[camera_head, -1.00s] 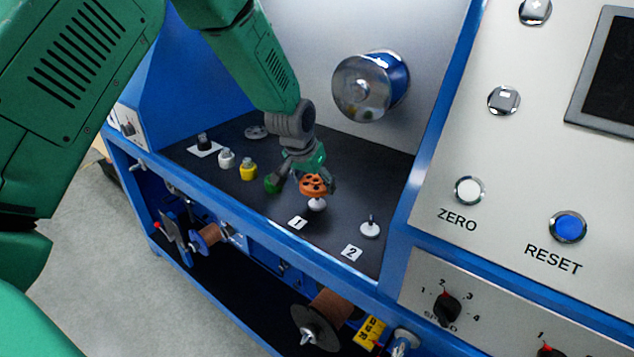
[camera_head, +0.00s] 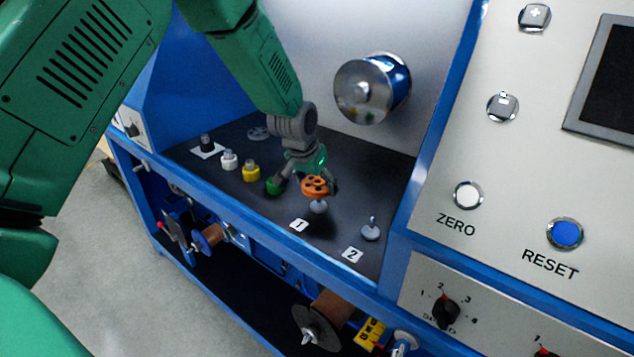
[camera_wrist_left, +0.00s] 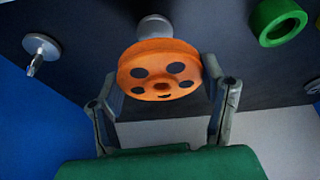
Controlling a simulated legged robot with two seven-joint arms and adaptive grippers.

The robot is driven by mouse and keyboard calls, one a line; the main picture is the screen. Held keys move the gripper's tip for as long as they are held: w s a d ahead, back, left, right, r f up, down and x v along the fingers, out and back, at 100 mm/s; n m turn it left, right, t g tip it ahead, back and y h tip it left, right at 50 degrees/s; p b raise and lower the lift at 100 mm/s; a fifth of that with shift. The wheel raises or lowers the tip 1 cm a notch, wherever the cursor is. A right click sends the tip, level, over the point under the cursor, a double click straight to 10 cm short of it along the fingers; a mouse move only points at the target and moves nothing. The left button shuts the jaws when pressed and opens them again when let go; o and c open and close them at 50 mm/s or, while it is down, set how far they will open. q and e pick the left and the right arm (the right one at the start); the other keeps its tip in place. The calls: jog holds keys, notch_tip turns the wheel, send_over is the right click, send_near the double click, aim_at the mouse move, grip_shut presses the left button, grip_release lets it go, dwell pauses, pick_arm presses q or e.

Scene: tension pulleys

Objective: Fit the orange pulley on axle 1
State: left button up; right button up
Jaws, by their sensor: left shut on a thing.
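The orange pulley (camera_head: 315,186), a disc with several dark holes, is held between the fingers of my left gripper (camera_head: 307,184). In the left wrist view the pulley (camera_wrist_left: 158,62) sits between the two fingertips (camera_wrist_left: 158,72). Axle 1's pale round base (camera_head: 319,207) shows just below the pulley, behind the label "1" (camera_head: 299,225). The base also shows partly behind the pulley in the left wrist view (camera_wrist_left: 154,26). The pulley hides the axle's pin, so I cannot tell whether the pin is in its bore. My right gripper is out of view.
Axle 2 (camera_head: 371,231) stands bare to the right; it also shows in the left wrist view (camera_wrist_left: 40,50). A green ring-shaped part (camera_head: 272,187) lies close left of my gripper. Yellow (camera_head: 251,171) and white (camera_head: 229,160) parts stand farther left. A metal drum (camera_head: 369,90) juts from the back wall.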

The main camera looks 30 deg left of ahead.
aim_at(318, 206)
pick_arm(q)
jog(key=shift+d+f, duration=0.1)
jog(key=shift+f, duration=0.1)
jog(key=shift+f+b, duration=0.45)
jog(key=shift+f, duration=0.85)
jog(key=shift+p, duration=0.3)
jog(key=shift+f, duration=0.15)
dwell(0.4)
jog(key=shift+f+b, duration=0.4)
jog(key=shift+f, duration=0.25)
jog(key=shift+f, duration=0.1)
dwell(0.3)
jog(key=o, duration=1.4)
jog(key=shift+c, duration=0.2)
